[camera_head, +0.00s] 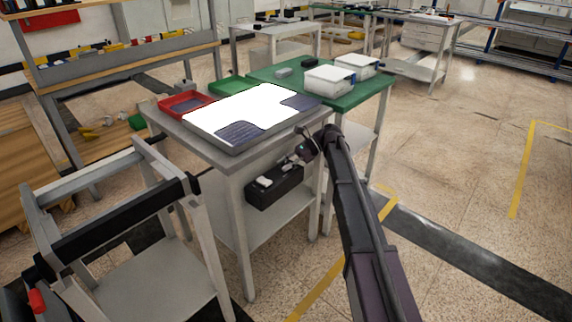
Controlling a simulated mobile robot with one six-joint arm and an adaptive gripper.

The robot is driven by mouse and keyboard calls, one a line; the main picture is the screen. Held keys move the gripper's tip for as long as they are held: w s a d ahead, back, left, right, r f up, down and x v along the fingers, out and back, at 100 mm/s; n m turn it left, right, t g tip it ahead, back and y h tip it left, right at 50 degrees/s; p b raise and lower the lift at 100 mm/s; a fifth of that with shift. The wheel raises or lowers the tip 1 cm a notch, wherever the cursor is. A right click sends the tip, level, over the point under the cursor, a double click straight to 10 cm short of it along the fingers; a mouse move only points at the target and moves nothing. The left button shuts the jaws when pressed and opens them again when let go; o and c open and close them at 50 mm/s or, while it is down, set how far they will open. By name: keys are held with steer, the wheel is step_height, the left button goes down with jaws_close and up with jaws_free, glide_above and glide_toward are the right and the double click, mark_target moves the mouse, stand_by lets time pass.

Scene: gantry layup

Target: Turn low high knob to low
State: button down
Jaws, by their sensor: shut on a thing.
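My gripper (290,162) reaches in from the right, below the top of the grey table, to a black box (288,190) under it. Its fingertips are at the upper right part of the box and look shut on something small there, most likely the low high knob. The knob itself is hidden by the fingers and too small to make out, so its setting cannot be read. A small white piece (264,182) shows on the left part of the box.
The grey table (237,172) carries a bright white panel (240,112) and a red tray (186,104). Its legs and top edge are close to my arm. A green table (365,95) with white boxes stands behind. A grey cart frame (110,225) is at left. Floor at right is clear.

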steer(key=shift+s+f+n+g+h, duration=0.1)
steer(key=shift+s+n+g+h, duration=0.1)
steer(key=shift+n+g+h, duration=0.25)
steer(key=shift+c, duration=1.9)
jaws_free()
steer(key=shift+w, duration=0.1)
steer(key=shift+m, duration=0.25)
